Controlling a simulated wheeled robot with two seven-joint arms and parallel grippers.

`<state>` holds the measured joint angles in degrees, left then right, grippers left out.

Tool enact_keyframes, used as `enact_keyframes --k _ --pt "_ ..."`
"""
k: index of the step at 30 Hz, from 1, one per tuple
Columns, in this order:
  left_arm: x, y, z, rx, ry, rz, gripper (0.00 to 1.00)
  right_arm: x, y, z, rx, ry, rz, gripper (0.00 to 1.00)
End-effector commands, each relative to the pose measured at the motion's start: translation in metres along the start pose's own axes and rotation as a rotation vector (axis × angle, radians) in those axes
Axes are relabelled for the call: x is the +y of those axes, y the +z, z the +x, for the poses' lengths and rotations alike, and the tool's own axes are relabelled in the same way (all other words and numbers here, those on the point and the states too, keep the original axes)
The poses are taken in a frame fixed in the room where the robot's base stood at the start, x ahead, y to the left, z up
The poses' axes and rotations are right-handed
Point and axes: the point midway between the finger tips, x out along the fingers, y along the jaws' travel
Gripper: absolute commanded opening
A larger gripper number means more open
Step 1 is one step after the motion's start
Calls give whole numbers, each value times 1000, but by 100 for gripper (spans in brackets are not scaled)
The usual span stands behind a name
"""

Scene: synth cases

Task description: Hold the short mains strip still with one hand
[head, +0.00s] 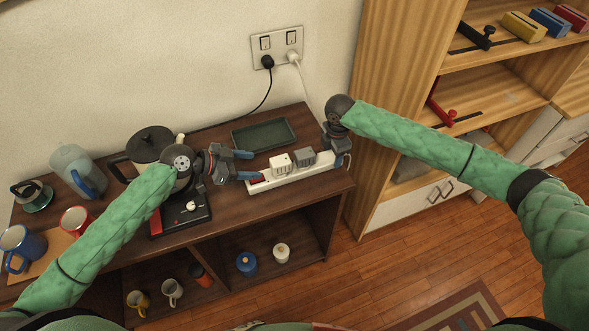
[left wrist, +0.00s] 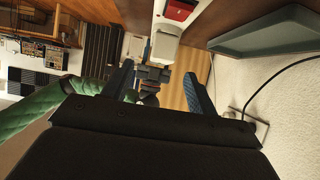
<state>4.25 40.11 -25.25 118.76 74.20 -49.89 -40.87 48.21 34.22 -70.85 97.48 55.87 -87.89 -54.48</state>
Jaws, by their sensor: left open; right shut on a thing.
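The short mains strip (head: 290,180) is white with a red switch at its left end. It lies on the dark wooden cabinet top near the front right edge, with a white plug (head: 281,163) and a grey plug (head: 305,157) in it. My right gripper (head: 340,155) is shut on the strip's right end. My left gripper (head: 245,165) is open and empty by the strip's left end.
A dark green tray (head: 263,135) lies behind the strip. A black device (head: 180,222), a kettle, a jug and mugs stand to the left. A wall socket (head: 277,47) has two plugs with cables. A wooden shelf unit (head: 400,60) stands close on the right.

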Motion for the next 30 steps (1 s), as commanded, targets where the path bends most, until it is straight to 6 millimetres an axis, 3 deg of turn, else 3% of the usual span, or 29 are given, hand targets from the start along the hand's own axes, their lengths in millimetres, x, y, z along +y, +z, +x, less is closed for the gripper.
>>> enact_keyframes --k 8,22,30 --pt "-6 -2 9 -6 -10 -3 58 0 0 0 0 0 0 25" --pt "-7 -1 63 -7 -9 -2 58 0 0 0 0 0 0 25" --pt "-7 -1 83 -8 -9 -1 58 0 0 0 0 0 0 25"
